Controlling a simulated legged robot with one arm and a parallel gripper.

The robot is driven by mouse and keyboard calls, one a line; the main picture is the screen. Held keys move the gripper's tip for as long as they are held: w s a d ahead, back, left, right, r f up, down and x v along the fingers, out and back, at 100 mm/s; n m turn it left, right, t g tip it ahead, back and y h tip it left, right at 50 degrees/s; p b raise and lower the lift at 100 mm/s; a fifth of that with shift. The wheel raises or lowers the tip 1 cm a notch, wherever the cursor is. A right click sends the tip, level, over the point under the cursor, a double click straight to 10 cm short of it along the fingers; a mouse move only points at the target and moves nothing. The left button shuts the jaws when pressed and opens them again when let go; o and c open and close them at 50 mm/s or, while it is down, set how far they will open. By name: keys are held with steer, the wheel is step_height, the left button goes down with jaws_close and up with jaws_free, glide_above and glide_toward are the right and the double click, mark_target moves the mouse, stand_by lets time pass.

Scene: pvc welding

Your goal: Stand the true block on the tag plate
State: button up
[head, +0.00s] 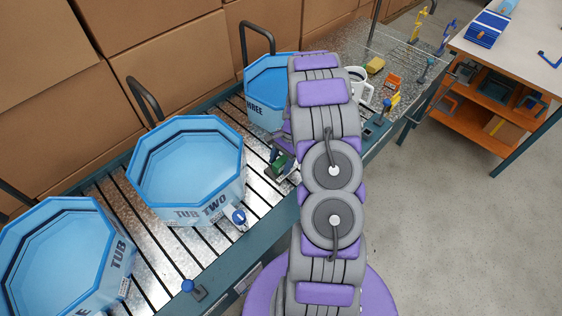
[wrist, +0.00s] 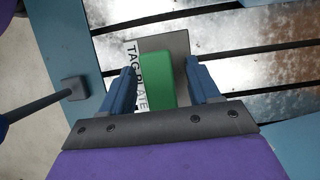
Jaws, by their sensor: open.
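A green block (wrist: 156,78) shows between the two blue fingers of my gripper (wrist: 161,72) in the wrist view. The fingers are apart, one on each side of it. I cannot tell whether the block is touching the plate or standing fully upright. In the head view the green block (head: 281,164) shows by the conveyor's front edge, partly hidden by my gripper and arm.
Blue tubs (head: 186,165) (head: 66,255) (head: 270,85) stand on the slatted conveyor. A white mug (head: 357,82), a yellow piece (head: 375,65) and an orange piece (head: 392,81) lie farther right. A bench (head: 525,60) stands at the right; the floor between is clear.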

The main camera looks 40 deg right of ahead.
steer(key=shift+r, duration=0.1)
steer(key=p+v, duration=0.3)
steer(key=v, duration=0.9)
steer(key=s+a+r+n+g+h, duration=0.15)
steer(key=a+r+n, duration=0.25)
steer(key=a+r, duration=0.65)
steer(key=s+a+r+n, duration=0.4)
steer(key=s+a+r, duration=0.2)
steer(key=a, duration=0.5)
steer(key=s+a+r+n+h, duration=0.1)
steer(key=s+a+n, duration=0.3)
steer(key=s, duration=0.5)
steer(key=s+a+r+n+h, duration=0.2)
steer(key=s+a+n, duration=0.3)
steer(key=s, duration=0.5)
steer(key=shift+s+a+r, duration=0.3)
steer(key=shift+a, duration=0.25)
